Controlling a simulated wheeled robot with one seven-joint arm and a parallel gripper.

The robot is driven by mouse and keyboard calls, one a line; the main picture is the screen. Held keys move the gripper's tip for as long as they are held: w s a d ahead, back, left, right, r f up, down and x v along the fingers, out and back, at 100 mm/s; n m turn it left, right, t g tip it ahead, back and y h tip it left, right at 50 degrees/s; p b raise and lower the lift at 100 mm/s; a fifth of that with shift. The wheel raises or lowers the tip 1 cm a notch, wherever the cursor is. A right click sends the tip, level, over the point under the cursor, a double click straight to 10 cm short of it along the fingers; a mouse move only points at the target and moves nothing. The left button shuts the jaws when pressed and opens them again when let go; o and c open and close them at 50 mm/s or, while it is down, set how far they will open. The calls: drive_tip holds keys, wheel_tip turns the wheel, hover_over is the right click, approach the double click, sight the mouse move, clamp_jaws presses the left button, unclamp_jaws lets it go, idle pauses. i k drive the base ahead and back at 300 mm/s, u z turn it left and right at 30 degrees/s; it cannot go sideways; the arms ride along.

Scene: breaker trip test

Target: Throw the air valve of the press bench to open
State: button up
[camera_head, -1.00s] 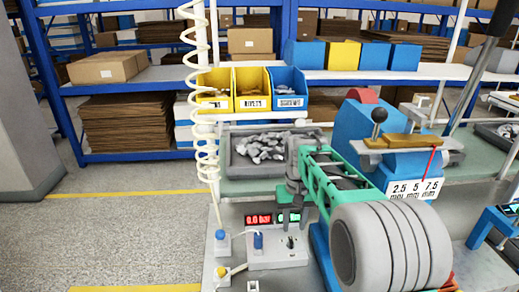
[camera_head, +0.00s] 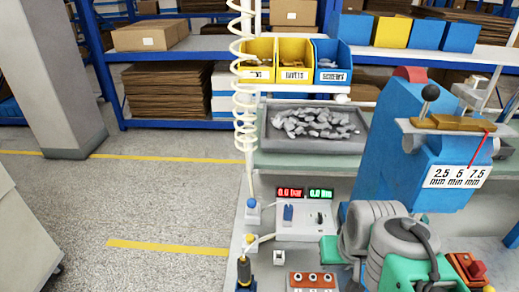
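A pale control box (camera_head: 300,232) stands on the press bench near the middle of the picture. A small blue lever (camera_head: 287,213), which looks like the air valve, stands upright on it under a red display (camera_head: 289,193) that reads 0.0 bar. A dark switch (camera_head: 319,217) sits to its right under a green display (camera_head: 320,193) that reads 0.0 Nm. My folded grey and green arm fills the lower right corner. I cannot make out my gripper's fingers, and nothing of mine touches the lever.
A coiled cream hose (camera_head: 244,80) hangs left of the box. In front are a screwdriver (camera_head: 244,272) and a red block with holes (camera_head: 312,281). Behind are a grey tray of metal parts (camera_head: 313,128) and a blue press (camera_head: 408,165). Clear floor lies to the left.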

sight(251, 203)
drive_tip(key=k, duration=0.5)
drive_tip(key=z, duration=2.4)
drive_tip(key=k, duration=1.35)
drive_tip(key=u, duration=2.05)
drive_tip(key=i, duration=1)
